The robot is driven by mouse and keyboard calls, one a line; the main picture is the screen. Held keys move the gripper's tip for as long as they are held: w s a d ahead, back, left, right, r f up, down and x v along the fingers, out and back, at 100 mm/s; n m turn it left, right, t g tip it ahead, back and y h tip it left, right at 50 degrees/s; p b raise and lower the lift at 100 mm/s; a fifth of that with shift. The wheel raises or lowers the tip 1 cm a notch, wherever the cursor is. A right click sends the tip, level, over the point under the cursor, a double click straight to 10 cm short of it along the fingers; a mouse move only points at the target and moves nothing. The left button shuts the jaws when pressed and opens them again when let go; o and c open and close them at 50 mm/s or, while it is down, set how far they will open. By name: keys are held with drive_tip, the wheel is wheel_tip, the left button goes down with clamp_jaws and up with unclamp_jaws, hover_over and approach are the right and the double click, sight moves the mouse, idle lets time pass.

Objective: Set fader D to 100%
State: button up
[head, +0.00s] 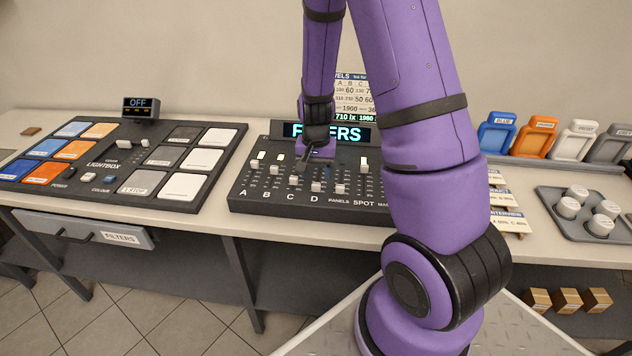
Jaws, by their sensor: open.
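The dark fader console (240,202) stands on the bench in the middle, with its faders labelled A, B, C, D, PANELS, SPOT and another partly hidden. The light cap of fader D (316,186) sits low in its track, just above the letter D. My gripper (302,164) hangs over the console, above and slightly left of that cap. It is open, with no object visible in it. I cannot tell how high it is above the panel. My wrist hides the upper part of the C and D tracks and part of the lit FADERS display (353,133).
The PANELS cap (340,188) is close to the right of D, and the SPOT cap (364,163) sits higher. A levels card (350,90) stands behind, partly covered by my arm. The lightbox console (128,165) is at left; a grey tray (570,232) with white knobs is at right.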

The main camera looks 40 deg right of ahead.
sight(316, 183)
drive_tip(key=shift+f, duration=1.95)
clamp_jaws()
